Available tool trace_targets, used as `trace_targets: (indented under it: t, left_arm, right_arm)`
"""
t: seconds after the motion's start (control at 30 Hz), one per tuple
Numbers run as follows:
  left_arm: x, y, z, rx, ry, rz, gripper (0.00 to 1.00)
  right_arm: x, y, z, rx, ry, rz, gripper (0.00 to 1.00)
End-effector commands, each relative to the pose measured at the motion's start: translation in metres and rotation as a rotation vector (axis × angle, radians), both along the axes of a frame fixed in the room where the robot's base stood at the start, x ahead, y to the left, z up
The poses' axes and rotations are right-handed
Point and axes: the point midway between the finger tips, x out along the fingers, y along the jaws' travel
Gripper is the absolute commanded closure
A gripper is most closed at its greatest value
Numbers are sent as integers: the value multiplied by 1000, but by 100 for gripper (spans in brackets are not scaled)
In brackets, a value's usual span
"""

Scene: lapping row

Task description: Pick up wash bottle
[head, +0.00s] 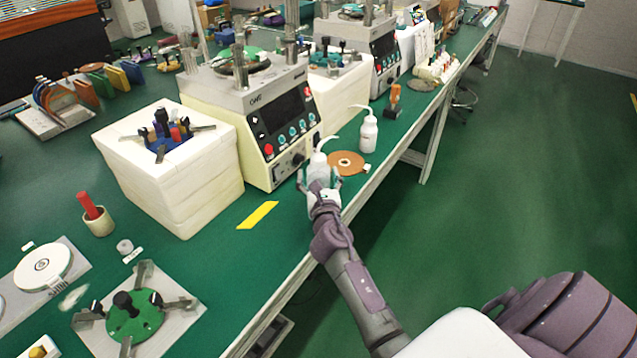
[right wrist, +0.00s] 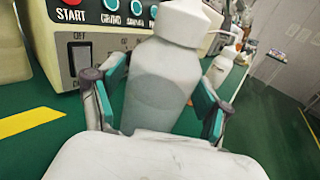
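A white wash bottle (head: 319,172) with a bent spout stands on the green bench in front of the cream lapping machine. It fills the middle of the right wrist view (right wrist: 162,85), its top cut off by the frame. My right gripper (head: 320,182) reaches it from the front, with one finger on each side of the bottle. In the right wrist view the fingers (right wrist: 158,100) are spread, with a narrow gap at the left finger; contact at the right finger is unclear. A second wash bottle (head: 368,132) stands farther back along the bench. My left gripper is not in view.
A copper-coloured disc (head: 347,163) lies just right of the bottle. The lapping machine (head: 278,125) with its buttons stands close behind. A yellow strip (head: 258,215) marks the bench to the left. White stacked blocks (head: 190,195) stand farther left.

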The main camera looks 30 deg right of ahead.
Motion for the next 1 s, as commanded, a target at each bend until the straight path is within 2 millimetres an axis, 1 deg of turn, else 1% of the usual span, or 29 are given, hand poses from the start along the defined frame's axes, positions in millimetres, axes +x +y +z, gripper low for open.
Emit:
trace_targets:
  t: [0.03,0.33,0.57,0.67,0.77,0.87,0.97,1.0]
  left_arm:
    - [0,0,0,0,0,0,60]
    - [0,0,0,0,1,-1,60]
    - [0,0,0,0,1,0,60]
    - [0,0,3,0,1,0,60]
    - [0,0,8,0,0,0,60]
    - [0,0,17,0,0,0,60]
    - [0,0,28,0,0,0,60]
    - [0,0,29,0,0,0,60]
  right_arm:
    - [0,0,0,0,0,0,38]
    - [0,0,0,0,0,0,88]
    - [0,0,2,-1,-2,0,89]
    - [0,0,6,-1,-3,1,89]
    - [0,0,15,-3,-3,0,89]
    - [0,0,30,-4,-4,2,89]
    - [0,0,51,-4,-4,2,89]
    - [-7,-10,52,-7,-1,-1,89]
